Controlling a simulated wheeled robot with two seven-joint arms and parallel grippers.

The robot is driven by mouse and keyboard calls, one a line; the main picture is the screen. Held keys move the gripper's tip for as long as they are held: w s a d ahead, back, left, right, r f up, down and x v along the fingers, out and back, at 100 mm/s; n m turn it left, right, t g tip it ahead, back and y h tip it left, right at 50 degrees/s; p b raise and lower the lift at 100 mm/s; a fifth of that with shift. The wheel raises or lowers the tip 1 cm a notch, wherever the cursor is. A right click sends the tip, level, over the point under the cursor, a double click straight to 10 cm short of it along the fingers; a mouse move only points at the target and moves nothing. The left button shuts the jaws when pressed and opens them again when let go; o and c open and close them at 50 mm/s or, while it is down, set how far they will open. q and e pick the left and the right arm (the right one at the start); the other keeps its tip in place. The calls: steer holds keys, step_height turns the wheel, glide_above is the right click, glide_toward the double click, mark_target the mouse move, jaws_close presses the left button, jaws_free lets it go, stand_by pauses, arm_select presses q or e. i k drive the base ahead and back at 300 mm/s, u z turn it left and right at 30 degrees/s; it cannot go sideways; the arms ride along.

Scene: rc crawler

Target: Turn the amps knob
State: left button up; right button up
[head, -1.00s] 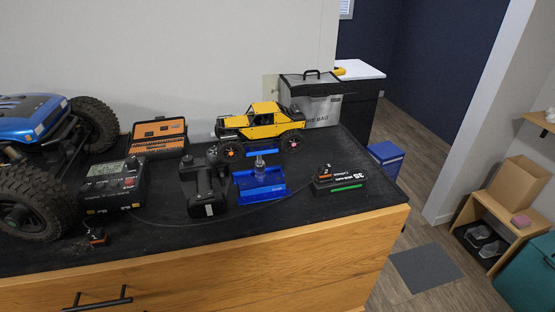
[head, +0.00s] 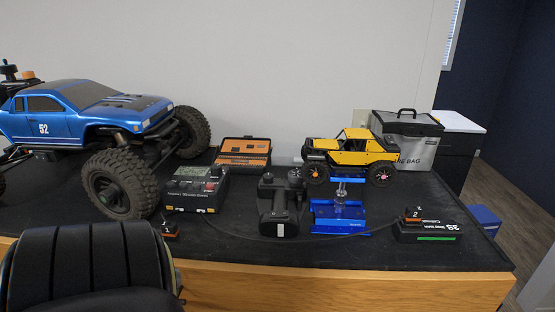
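A dark charger box (head: 194,198) with a grey display (head: 190,171) sits on the black bench top, right of the blue truck's front wheel. Small dark and reddish controls (head: 213,174) stand at the right of its top face. I cannot read their labels, so I cannot tell which one is the amps knob. A dark cable runs from the charger area toward the battery at the right. Neither of my grippers shows in the head view.
A large blue truck (head: 93,105) stands left of the charger. An orange case (head: 244,153), black transmitter (head: 281,205), blue stand (head: 340,216), yellow crawler (head: 350,150) and battery (head: 428,230) lie behind or right. A black ribbed seat (head: 85,265) is at front left.

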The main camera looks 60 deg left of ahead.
mark_target(216, 169)
steer(key=z, duration=0.5)
steer(key=k, duration=1.45)
steer(key=u, duration=2.35)
